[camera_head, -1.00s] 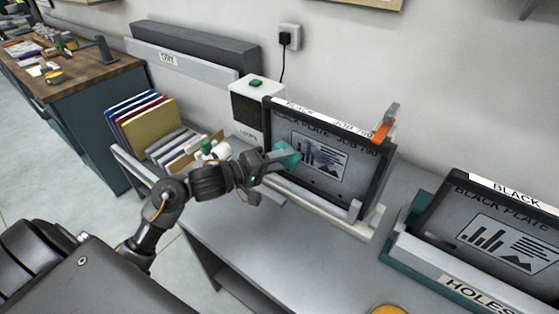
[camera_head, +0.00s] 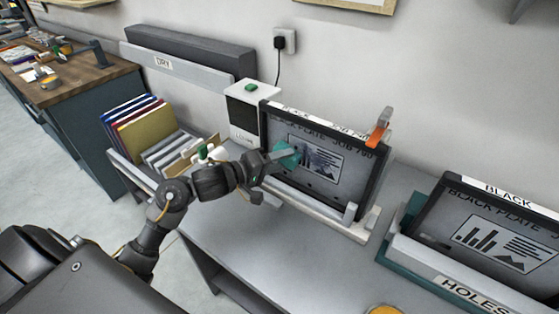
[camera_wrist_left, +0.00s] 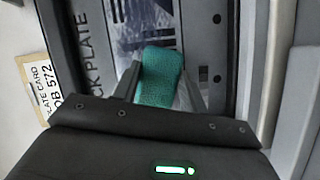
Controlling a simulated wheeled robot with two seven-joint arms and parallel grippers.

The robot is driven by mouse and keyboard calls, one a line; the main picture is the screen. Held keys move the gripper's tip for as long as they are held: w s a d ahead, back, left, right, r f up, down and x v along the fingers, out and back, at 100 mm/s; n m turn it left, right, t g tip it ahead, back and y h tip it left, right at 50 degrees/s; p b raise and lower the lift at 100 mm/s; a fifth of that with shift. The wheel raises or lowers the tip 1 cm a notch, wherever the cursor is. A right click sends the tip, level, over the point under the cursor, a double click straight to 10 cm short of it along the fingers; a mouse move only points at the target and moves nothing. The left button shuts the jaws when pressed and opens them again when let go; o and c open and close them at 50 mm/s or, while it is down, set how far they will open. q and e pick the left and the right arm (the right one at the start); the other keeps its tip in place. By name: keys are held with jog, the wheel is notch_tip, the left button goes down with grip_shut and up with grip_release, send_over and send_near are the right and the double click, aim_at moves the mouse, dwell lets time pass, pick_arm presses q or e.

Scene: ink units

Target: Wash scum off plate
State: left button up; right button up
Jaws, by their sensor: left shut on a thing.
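The black plate (camera_head: 335,172) stands tilted back in a dark frame on a pale stand, with a printed chart panel on its face. A bluish smear shows over part of the panel, also in the left wrist view (camera_wrist_left: 128,38). My left gripper (camera_head: 280,159) is shut on a teal sponge (camera_head: 288,154), held at the left part of the plate's face; whether it touches cannot be told. In the left wrist view the sponge (camera_wrist_left: 160,77) sits between the fingers in front of the panel. My right gripper is not in view.
A second black plate (camera_head: 497,236) stands at the right in a teal and white holder. A white box with a green button (camera_head: 250,88) stands behind the frame's left end. Folders (camera_head: 140,125) fill a rack at left. An orange clip (camera_head: 378,132) sits at the frame's right corner.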

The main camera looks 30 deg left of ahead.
aim_at(295, 165)
pick_arm(q)
jog(key=shift+s+d+r+p, duration=0.1)
jog(key=shift+d+r+p, duration=0.1)
jog(key=shift+d+p, duration=0.45)
jog(key=shift+s+d+f+p, duration=0.1)
jog(key=shift+d+p, duration=0.1)
jog(key=shift+d, duration=0.35)
jog(key=shift+s+d+f+p, duration=0.1)
jog(key=shift+d+p, duration=0.1)
jog(key=shift+d, duration=0.35)
jog(key=shift+d+r+p, duration=0.15)
jog(key=shift+d+p, duration=0.4)
jog(key=shift+d, duration=0.1)
jog(key=shift+s+d+p, duration=0.15)
jog(key=shift+d+p, duration=0.25)
jog(key=shift+d, duration=0.65)
jog(key=shift+s+d+p, duration=0.1)
jog(key=shift+d+p, duration=0.3)
jog(key=shift+d, duration=0.3)
jog(key=shift+s+d+p, duration=0.15)
jog(key=shift+d+p, duration=0.2)
jog(key=shift+d, duration=0.7)
